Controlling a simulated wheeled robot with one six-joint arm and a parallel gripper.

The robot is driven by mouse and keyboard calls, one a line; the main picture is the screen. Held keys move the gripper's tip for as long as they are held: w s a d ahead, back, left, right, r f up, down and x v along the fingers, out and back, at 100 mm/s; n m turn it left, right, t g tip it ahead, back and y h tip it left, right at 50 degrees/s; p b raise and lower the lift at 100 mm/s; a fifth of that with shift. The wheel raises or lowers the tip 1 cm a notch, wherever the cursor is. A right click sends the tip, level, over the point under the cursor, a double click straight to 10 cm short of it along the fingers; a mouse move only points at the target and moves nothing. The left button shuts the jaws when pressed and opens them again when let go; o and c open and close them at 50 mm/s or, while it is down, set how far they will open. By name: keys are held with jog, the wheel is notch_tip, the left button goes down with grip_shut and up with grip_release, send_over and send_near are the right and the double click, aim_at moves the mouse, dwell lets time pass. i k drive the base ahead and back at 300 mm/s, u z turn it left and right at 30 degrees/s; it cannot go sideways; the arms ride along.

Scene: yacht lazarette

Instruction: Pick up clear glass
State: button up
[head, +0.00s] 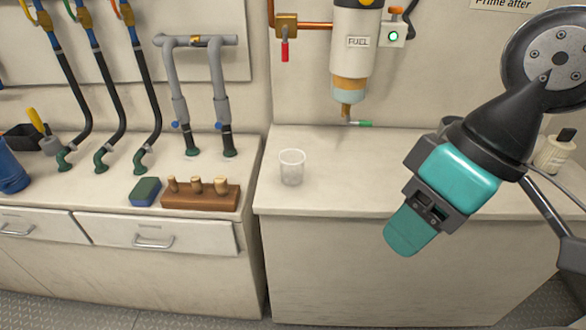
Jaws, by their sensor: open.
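The clear glass (292,168) stands upright and looks empty on the white counter (345,195), near its left end and below the fuel filter. My gripper (408,230) is at the right, in front of the counter's front edge. It points down and to the left, with teal and dark grey parts. It is open and apart from the glass, with nothing seen in it. The gap between its fingers is hardly visible from this side.
A fuel filter (356,45) with a green-handled drain tap (358,123) hangs above the counter behind the glass. A wooden block with plugs (200,195) and a sponge (145,191) lie left. A bottle (554,152) stands far right. The counter between glass and gripper is clear.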

aim_at(291, 160)
jog(key=u, duration=2.8)
jog(key=k, duration=0.95)
jog(key=z, duration=0.8)
